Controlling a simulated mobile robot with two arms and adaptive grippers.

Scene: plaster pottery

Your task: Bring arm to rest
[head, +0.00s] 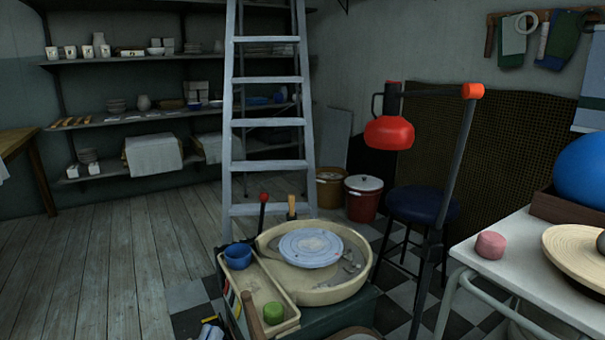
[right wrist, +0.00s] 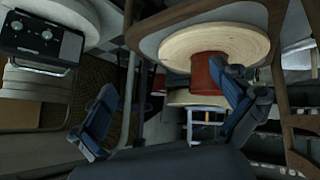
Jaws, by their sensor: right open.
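My left gripper (head: 210,331) shows only as a small blue and dark part at the bottom edge of the head view, left of the pottery wheel. Most of it is cut off, and I cannot tell whether its jaws are apart. My right gripper (right wrist: 165,80) shows in the right wrist view with its two blue fingers spread wide. Nothing is held between them. It is out of the head view.
A pottery wheel (head: 311,249) stands at the front centre. A red lamp (head: 389,132), stool (head: 420,206) and ladder (head: 268,123) stand behind. Round boards (right wrist: 214,42) show beyond my right fingers. The wooden floor at left is clear.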

